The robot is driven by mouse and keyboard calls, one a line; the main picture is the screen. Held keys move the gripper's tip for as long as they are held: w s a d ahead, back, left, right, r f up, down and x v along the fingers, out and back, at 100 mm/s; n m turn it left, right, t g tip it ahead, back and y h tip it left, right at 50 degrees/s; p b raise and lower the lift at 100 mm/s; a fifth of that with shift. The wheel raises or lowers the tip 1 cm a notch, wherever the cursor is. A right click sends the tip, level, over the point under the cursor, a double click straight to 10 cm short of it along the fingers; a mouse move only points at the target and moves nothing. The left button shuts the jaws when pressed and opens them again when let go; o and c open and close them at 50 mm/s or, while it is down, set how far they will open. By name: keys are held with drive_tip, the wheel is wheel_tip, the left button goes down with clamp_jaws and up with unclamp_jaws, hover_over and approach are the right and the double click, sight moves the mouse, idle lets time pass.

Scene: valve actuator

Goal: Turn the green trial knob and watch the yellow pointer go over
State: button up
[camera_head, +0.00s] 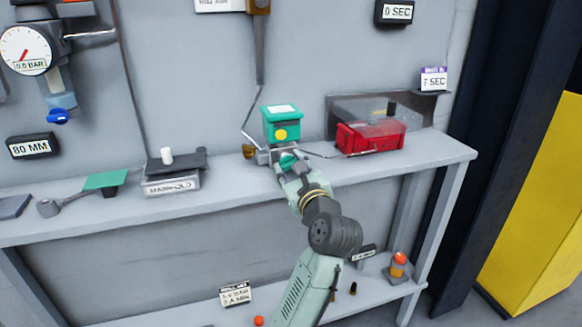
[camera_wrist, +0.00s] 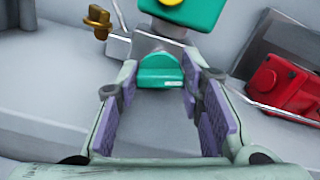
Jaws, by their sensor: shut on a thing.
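The green trial knob (camera_head: 287,161) sits low on the front of a grey block under a green box (camera_head: 282,113) on the bench. In the wrist view the knob (camera_wrist: 160,72) is between the two purple-padded fingers of my gripper (camera_wrist: 160,82), which is shut on it. In the head view my gripper (camera_head: 290,176) reaches up to the knob from the front. A yellow disc (camera_head: 280,134) is on the green box's front and shows in part at the top of the wrist view (camera_wrist: 172,2). I cannot make out a pointer direction on it.
A red box (camera_head: 370,136) stands close on the right and a brass handle (camera_head: 249,152) on the left. A manifold block (camera_head: 171,182) is farther left on the bench (camera_head: 225,190). A lower shelf below carries small items, including an orange-topped part (camera_head: 398,263).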

drive_tip(key=n, duration=0.2)
drive_tip(key=shift+n, duration=0.3)
drive_tip(key=o, duration=1.2)
drive_tip(key=shift+c, duration=0.2)
